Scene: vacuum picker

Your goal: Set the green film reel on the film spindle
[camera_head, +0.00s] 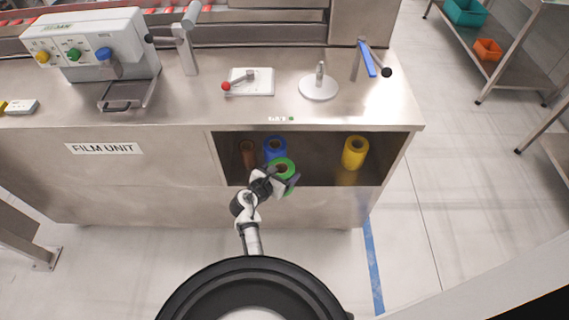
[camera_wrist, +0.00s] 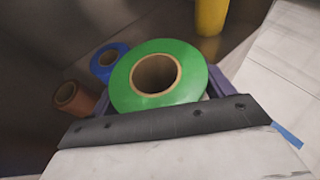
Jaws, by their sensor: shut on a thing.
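The green film reel (camera_head: 283,166) stands in the open cubby at the front of the film unit, at the front edge of the cubby floor. My gripper (camera_head: 282,180) is shut on it. In the wrist view the green reel (camera_wrist: 187,91) sits between the two jaws, its hollow brown core facing the camera. The film spindle appears to be the short upright post (camera_head: 320,72) on a round white base (camera_head: 318,88) on the counter above the cubby. It is empty.
A blue reel (camera_head: 275,146) and a brown reel (camera_head: 247,152) stand close behind and left of the green one. A yellow reel (camera_head: 355,151) stands at the right. The counter edge overhangs the cubby. A red-knobbed lever (camera_head: 237,82) and a blue-handled lever (camera_head: 367,58) flank the spindle.

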